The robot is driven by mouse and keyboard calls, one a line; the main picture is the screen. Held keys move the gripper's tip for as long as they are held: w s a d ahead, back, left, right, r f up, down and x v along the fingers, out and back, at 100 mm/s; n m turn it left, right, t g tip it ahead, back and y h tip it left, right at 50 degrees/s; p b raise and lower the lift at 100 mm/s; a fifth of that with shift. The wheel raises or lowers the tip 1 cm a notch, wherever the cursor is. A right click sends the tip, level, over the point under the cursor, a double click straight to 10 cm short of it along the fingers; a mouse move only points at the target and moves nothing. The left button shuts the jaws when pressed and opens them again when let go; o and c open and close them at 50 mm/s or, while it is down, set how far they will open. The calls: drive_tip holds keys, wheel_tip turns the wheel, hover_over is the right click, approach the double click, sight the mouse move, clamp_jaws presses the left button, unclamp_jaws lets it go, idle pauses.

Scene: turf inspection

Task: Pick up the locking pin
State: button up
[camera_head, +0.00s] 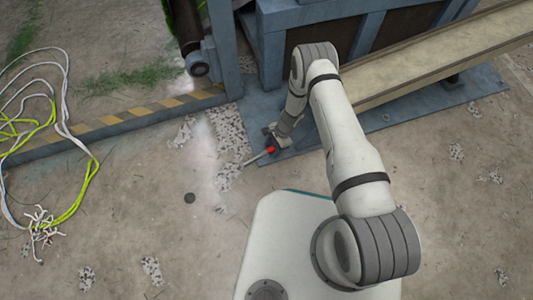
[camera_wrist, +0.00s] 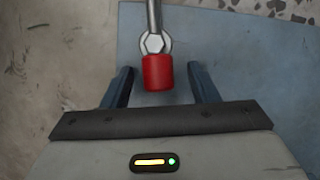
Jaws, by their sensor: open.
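The locking pin (camera_wrist: 157,71) has a red cylindrical end, a hex-shaped collar and a grey metal shaft. In the wrist view its red end lies between my gripper's two fingers, with a gap on each side, and its shaft runs out of the top of the picture. My gripper (camera_wrist: 162,80) is open. In the head view the red end of the locking pin (camera_head: 270,149) shows just by my gripper (camera_head: 274,138), close to the edge of a blue base plate. The head view is too small to show the fingers clearly.
The blue base plate (camera_head: 400,122) carries a blue frame (camera_head: 312,22) and a long beige beam (camera_head: 430,55). A yellow-and-black striped blue rail (camera_head: 130,117) runs left. Tangled white and yellow cables (camera_head: 85,190) lie at the left. The concrete floor between is mostly free.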

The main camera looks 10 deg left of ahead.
drive_tip(key=shift+c, duration=0.3)
clamp_jaws()
drive_tip(key=shift+r, duration=0.1)
